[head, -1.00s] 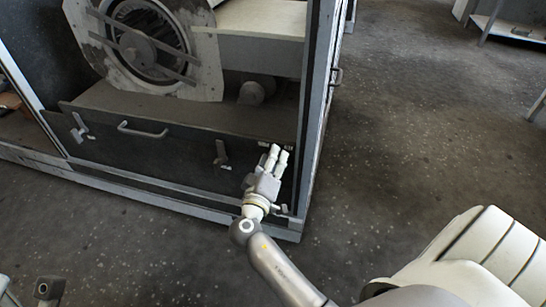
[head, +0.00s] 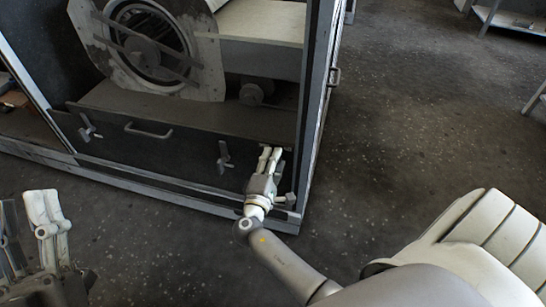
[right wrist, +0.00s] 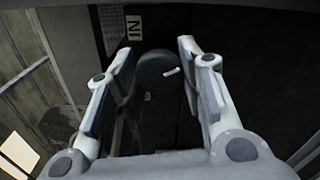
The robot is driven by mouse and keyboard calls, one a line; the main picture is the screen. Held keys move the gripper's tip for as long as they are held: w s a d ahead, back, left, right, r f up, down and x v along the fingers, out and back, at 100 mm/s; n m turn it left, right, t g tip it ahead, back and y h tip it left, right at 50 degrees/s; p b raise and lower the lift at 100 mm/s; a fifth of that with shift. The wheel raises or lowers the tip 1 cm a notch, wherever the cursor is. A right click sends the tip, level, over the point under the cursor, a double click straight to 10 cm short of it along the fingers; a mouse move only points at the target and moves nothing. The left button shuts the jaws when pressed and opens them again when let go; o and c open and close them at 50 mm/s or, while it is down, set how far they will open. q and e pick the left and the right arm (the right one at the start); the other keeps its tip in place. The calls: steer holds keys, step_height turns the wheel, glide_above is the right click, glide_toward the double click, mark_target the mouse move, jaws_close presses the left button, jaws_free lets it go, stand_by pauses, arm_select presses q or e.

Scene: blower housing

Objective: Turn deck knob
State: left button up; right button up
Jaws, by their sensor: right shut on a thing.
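In the right wrist view, a dark round deck knob (right wrist: 157,70) with a short white mark on its face sits between the two fingers of my right gripper (right wrist: 155,62). In the head view, my right gripper (head: 270,155) reaches the right end of the dark front panel, and its fingers hide the knob there. It is shut on the knob. My left gripper (head: 42,210) shows at the lower left, away from the housing; whether its fingers are apart is unclear.
The dark front panel (head: 190,155) carries a bar handle (head: 148,131) and two latches, left (head: 88,128) and right (head: 224,158). The blower (head: 150,50) is behind it. A frame post (head: 316,110) stands just right of my right gripper. Open floor lies farther right.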

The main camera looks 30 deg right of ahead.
arm_select(q)
steer(key=w+f+g+y+p, duration=0.35)
steer(key=f+g, duration=0.45)
steer(key=f, duration=0.4)
steer(key=s+a+f+g+y+p, duration=0.1)
steer(key=s+a+f+g, duration=0.1)
steer(key=s+f+g, duration=0.2)
steer(key=s+a+f+g+y+p, duration=0.1)
steer(key=s+a+f+g, duration=0.2)
steer(key=f, duration=0.6)
steer(key=shift+s+f+n+g+p, duration=0.35)
steer(key=shift+s+n+g+p, duration=0.05)
steer(key=shift+s+g, duration=0.9)
arm_select(e)
steer(key=shift+n, duration=4.6)
arm_select(q)
steer(key=shift+a, duration=0.1)
arm_select(e)
steer(key=o, duration=1)
steer(key=shift+f, duration=0.1)
steer(key=shift+o, duration=0.2)
